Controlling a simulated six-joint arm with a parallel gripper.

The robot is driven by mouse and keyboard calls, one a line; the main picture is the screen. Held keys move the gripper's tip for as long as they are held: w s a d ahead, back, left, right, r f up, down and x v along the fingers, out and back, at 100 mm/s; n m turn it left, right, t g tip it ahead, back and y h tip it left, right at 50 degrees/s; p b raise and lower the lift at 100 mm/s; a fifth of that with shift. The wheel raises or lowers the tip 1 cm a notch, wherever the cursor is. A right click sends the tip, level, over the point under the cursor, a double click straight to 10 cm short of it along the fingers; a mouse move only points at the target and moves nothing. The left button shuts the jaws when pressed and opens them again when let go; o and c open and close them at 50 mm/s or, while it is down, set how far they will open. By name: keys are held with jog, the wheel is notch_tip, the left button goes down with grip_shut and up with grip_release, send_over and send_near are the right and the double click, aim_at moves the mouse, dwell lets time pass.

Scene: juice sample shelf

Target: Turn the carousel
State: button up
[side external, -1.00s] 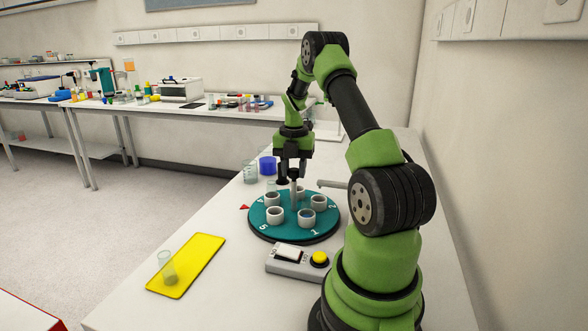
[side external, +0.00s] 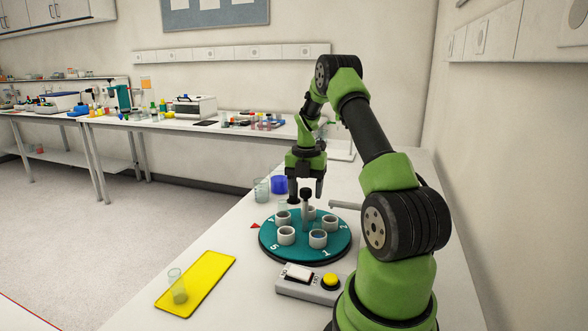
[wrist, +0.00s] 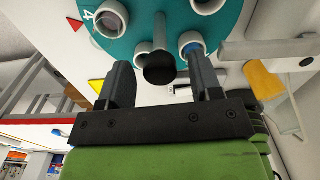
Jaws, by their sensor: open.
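My gripper (side external: 307,195) hangs over the carousel, pointing down. In the wrist view its two fingers (wrist: 160,78) are apart, with the black knob (wrist: 159,69) showing between them; I cannot tell whether either finger touches it. The carousel (wrist: 137,22) fills the top of that view, and one holder there shows something blue inside. A red triangle (side external: 255,226) lies beside the carousel's left edge.
A grey box with a yellow button (side external: 330,281) stands in front of the carousel. A yellow mat (side external: 208,276) holds a clear beaker (side external: 177,287). A blue cup (side external: 279,184) and glass beaker (side external: 261,190) stand behind. A thin grey arm (side external: 345,206) reaches toward the carousel's right.

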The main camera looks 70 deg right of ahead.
jog(key=m, duration=0.7)
jog(key=shift+m, duration=0.3)
jog(key=m, duration=0.8)
jog(key=shift+m, duration=0.4)
jog(key=m, duration=0.8)
jog(key=shift+m, duration=0.3)
jog(key=m, duration=0.8)
jog(key=shift+m, duration=0.4)
notch_tip(320, 180, up, 10)
jog(key=r, duration=0.1)
jog(key=w+a+r+n+t, duration=0.1)
jog(key=w+a+r, duration=0.1)
jog(key=a, duration=0.3)
jog(key=w+a+r+n, duration=0.2)
jog(key=a+r, duration=0.2)
jog(key=a, duration=0.2)
jog(key=shift+w+a+t+h, duration=0.15)
jog(key=shift+a+t+h, duration=0.1)
jog(key=shift+t+h, duration=0.15)
